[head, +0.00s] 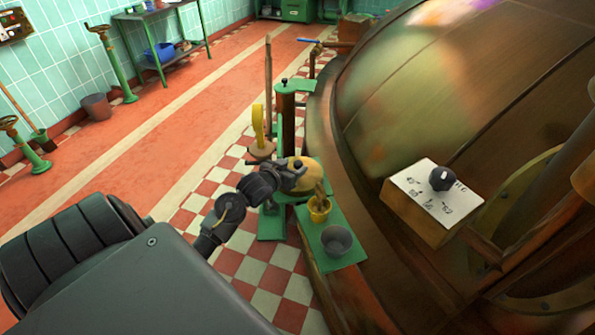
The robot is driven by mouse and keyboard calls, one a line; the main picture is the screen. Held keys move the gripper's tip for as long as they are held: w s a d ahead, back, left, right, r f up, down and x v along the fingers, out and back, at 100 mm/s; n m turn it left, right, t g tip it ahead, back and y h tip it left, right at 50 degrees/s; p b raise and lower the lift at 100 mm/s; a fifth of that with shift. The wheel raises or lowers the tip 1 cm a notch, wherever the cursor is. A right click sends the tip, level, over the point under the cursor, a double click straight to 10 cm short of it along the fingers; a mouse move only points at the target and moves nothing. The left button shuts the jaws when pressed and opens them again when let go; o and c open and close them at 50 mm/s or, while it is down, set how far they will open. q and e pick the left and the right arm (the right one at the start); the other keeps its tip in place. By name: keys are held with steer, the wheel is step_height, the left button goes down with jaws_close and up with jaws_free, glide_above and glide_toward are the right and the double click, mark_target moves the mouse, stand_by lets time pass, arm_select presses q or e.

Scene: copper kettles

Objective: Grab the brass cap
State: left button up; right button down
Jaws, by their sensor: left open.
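A rounded, golden-yellow piece (309,177), which looks like the brass cap, sits by the green stand in the middle of the head view. My left arm reaches in from the lower left. My left gripper (296,168) is open, right beside the left side of this piece and overlapping it in the picture. I cannot tell whether the fingers touch it. My right gripper is not in view.
A green shelf (349,253) bears a small yellow pot (320,211) and a grey cup (336,241). The big copper kettle (470,90) fills the right, with a dial box (425,212).

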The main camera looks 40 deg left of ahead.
mark_target(298, 163)
arm_select(q)
steer(key=shift+x, duration=1.9)
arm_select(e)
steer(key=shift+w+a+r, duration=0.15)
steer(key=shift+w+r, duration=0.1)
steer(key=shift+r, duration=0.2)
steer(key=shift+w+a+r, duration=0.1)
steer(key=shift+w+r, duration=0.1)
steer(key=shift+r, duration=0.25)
arm_select(q)
jaws_close()
steer(key=shift+r, duration=0.1)
